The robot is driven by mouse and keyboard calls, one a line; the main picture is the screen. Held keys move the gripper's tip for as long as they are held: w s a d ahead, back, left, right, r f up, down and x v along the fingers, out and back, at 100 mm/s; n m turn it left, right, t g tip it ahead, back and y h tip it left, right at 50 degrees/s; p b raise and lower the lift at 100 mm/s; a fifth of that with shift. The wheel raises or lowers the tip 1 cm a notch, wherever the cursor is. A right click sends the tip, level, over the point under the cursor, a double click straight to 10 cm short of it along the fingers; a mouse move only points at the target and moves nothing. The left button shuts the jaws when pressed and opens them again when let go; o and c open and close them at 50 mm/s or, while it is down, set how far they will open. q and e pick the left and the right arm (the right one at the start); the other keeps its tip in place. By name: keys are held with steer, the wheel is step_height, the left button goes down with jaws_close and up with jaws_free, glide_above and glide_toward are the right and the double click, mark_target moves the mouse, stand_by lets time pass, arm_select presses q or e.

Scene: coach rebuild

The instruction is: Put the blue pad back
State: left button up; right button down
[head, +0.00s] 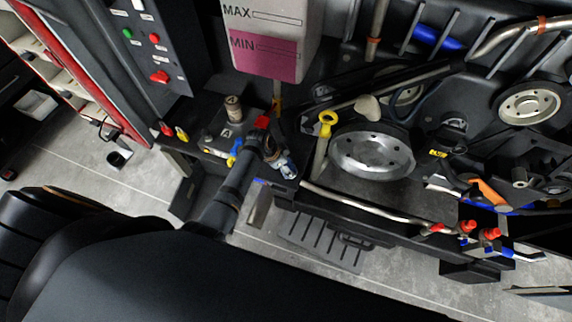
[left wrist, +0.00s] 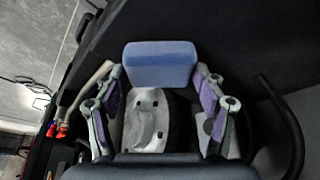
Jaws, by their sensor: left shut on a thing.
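In the left wrist view, my left gripper (left wrist: 160,82) is shut on the blue pad (left wrist: 160,64). The pad is a rounded block with a pale blue top edge, and the fingertips touch its two sides. I cannot clearly make out the pad in the head view. My right gripper is in neither view.
A tank (head: 268,35) marked MAX and MIN hangs above the gripper. A yellow-ringed dipstick (head: 326,122) and a metal pulley (head: 371,150) stand to its right. A control panel (head: 146,45) is at the upper left. Grey floor (head: 110,185) shows at left.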

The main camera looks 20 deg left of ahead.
arm_select(q)
steer(key=shift+f+p, duration=0.2)
steer(key=shift+p, duration=0.1)
steer(key=shift+f, duration=0.15)
steer(key=o, duration=1)
steer(key=shift+s+a+r+b, duration=0.15)
steer(key=shift+a+r+b, duration=0.05)
steer(key=shift+r+b, duration=0.2)
steer(key=s+a+b, duration=0.1)
steer(key=s+a, duration=0.7)
steer(key=shift+s+a+r+b, duration=0.15)
steer(key=shift+a+r+b, duration=0.05)
steer(key=shift+a+b, duration=0.15)
